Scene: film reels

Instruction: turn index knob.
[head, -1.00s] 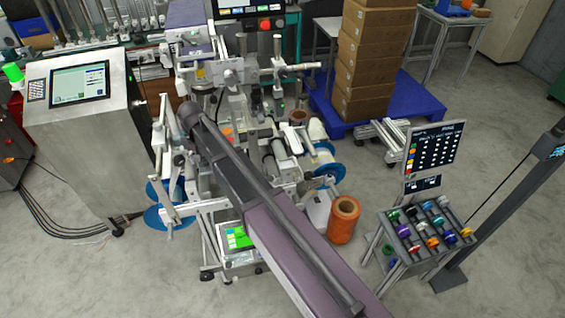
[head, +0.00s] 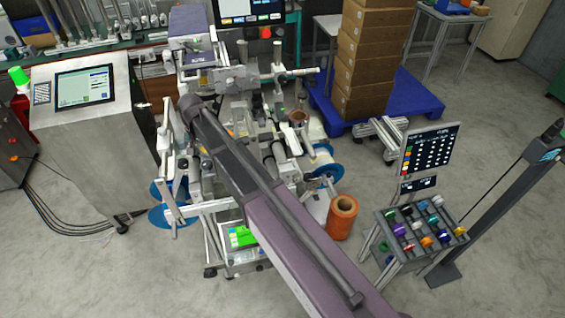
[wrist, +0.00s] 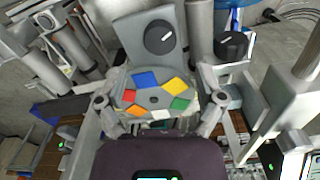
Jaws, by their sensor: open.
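In the wrist view a round black knob (wrist: 160,37) with a white pointer line sits on an upright grey plate at top centre. A second black knob (wrist: 232,45) stands to its right; I cannot tell which is the index knob. Below the first knob is a grey disc with coloured patches (wrist: 154,99). My gripper (wrist: 158,102) is open, its fingers on either side of the disc and below both knobs in the picture. Nothing shows between the fingers as held. In the head view my arm covers the knobs and gripper on the machine (head: 250,85).
A control cabinet with a screen (head: 86,88) stands left of the machine. An orange spool (head: 342,216) is at its right. A rack of coloured spools (head: 422,232) stands further right. Stacked cartons (head: 366,60) on a blue pallet are behind. Posts and rollers crowd the gripper.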

